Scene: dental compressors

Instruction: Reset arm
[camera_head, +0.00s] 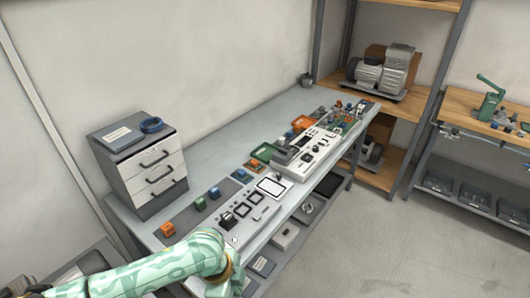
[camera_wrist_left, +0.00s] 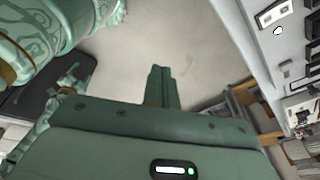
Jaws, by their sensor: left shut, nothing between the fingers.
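My left arm (camera_head: 150,276), pale green and patterned, comes in from the lower left in the head view. It bends at the front edge of the workbench (camera_head: 224,110), and its fingers cannot be made out there. In the left wrist view my left gripper (camera_wrist_left: 161,72) points away from the camera over bare floor. Its two green fingers are together with nothing between them. My right gripper is in neither view.
A drawer cabinet (camera_head: 151,173) stands on the bench's left end. Control panels and small coloured parts cover the bench top. A shelf with a compressor (camera_head: 380,74) stands at the back, and another bench (camera_head: 480,115) at the right. The floor (camera_head: 370,235) at the right is clear.

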